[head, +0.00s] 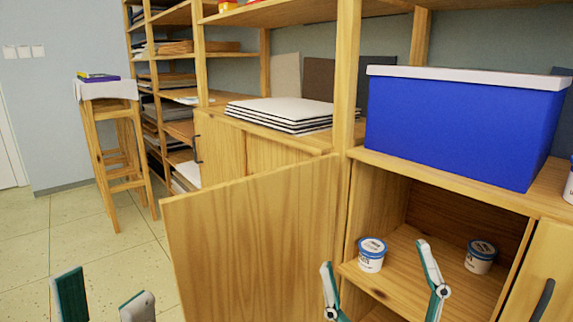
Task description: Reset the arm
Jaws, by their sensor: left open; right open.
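My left gripper (104,300) is at the bottom left, open, with two separate green and grey fingers over the floor and nothing between them. My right gripper (384,282) is at the bottom centre-right, open, its fingers spread in front of the open cabinet (407,208). A second tub (480,258) stands further right on the same shelf. I cannot tell from this view how far the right fingers are from the shelf.
An open wooden door (255,240) juts out between my two grippers. A blue box with a white lid (460,125) sits on the cabinet top. Stacked boards (285,113) lie left of it. A wooden stool (130,150) stands back left. The tiled floor (90,235) is clear at left.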

